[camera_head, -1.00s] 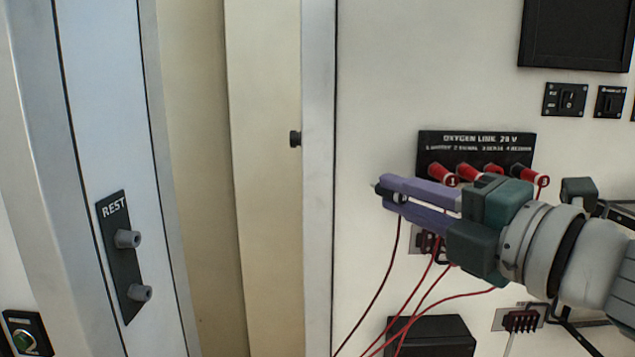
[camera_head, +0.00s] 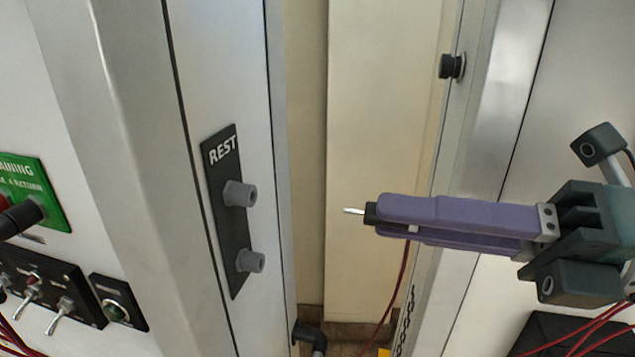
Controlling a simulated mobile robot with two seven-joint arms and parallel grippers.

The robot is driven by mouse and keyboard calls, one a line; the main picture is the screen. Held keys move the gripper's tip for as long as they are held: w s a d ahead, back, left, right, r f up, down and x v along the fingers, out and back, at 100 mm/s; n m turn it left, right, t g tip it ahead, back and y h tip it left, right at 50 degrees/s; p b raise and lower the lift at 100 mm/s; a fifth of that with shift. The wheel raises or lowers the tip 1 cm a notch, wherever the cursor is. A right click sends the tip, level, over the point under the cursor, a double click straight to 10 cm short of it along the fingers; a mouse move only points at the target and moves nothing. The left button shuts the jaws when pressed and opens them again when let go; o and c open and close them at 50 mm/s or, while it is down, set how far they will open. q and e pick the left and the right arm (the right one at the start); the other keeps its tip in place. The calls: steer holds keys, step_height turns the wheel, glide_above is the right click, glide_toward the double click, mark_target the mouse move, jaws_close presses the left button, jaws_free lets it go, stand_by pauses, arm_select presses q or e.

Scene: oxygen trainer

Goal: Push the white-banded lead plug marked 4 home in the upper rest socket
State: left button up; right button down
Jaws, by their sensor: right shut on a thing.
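My right gripper (camera_head: 385,215) is shut on a dark lead plug (camera_head: 370,213) with a bare metal pin pointing left. The fingers hide most of the plug, so its mark cannot be read; a small white patch shows between them. A red lead (camera_head: 402,270) hangs below the fingers. The black REST plate (camera_head: 229,215) is on the grey post at the left, with two grey sockets. The upper rest socket (camera_head: 240,194) is left of the pin and clearly apart from it; the lower socket (camera_head: 250,261) is below. My left gripper is not in view.
A door frame with a black knob (camera_head: 452,66) stands behind my right gripper. A switch panel (camera_head: 50,285) and a green sign (camera_head: 35,190) are at the left. Open space lies between the pin and the REST plate.

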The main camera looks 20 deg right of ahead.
mark_target(367, 212)
steer(key=shift+a, duration=0.1)
steer(key=shift+x, duration=2.85)
steer(key=shift+w, duration=0.1)
steer(key=shift+w+a, duration=0.15)
steer(key=shift+a, duration=0.1)
steer(key=shift+x, duration=1)
steer(key=c, duration=0.7)
jaws_free()
steer(key=shift+c, duration=0.2)
